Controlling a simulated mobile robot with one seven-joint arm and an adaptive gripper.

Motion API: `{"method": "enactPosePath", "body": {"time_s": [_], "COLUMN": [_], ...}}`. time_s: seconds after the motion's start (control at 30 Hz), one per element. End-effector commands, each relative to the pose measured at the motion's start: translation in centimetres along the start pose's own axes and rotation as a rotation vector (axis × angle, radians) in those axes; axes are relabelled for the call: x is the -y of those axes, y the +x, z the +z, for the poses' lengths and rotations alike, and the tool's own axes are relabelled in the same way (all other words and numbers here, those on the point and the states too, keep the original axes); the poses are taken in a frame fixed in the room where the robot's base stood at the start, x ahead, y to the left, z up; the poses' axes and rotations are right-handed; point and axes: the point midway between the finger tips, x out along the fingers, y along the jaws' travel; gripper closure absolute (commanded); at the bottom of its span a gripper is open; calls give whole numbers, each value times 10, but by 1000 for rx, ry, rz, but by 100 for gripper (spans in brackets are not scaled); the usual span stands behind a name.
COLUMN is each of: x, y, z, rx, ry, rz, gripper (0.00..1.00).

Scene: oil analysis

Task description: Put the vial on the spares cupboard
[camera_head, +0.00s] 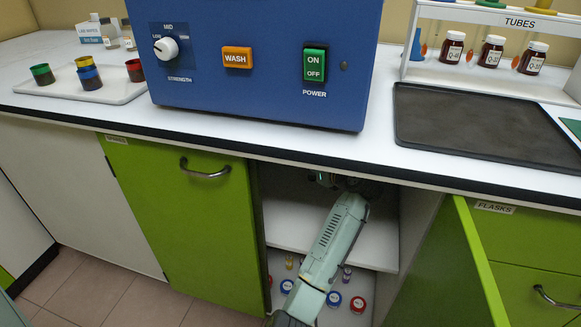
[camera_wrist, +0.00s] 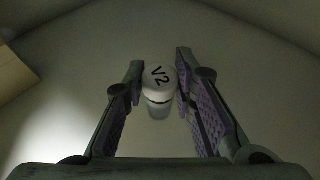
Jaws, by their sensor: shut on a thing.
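The vial (camera_wrist: 159,88), with a white cap marked "V2", is between the fingers of my gripper (camera_wrist: 159,64) in the wrist view. The gripper is shut on it. A pale surface lies behind the vial; I cannot tell whether the vial touches it. In the head view my arm reaches into an open cupboard (camera_head: 285,218) under the counter, at its upper shelf. My gripper is mostly hidden there under the counter edge, and the vial does not show. A small label (camera_head: 117,140) above the green door to the left is too small to read.
Several small vials and round lids, including a blue lid (camera_head: 333,299), stand on the cupboard's lower level. An open green door (camera_head: 445,265) is on the right, beside drawers marked "FLASKS" (camera_head: 495,208). A blue machine (camera_head: 255,95) and a black mat (camera_head: 480,125) are on the counter.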

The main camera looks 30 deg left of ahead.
Motion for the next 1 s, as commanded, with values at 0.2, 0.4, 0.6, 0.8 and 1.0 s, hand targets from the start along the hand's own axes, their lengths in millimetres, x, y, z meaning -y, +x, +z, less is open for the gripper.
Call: {"method": "enactPosePath", "body": {"time_s": [0.2, 0.4, 0.6, 0.8, 1.0], "x": [-34, -49, -51, -51, -50], "y": [45, 66, 73, 81, 81], "z": [13, 19, 7, -14, -13], "rx": [1, 1, -2, 0, 1], "ry": [0, 2, 2, 2, 2], "rz": [2, 0, -1, -1, -2], "gripper": [100, 100, 100, 100, 100]}}
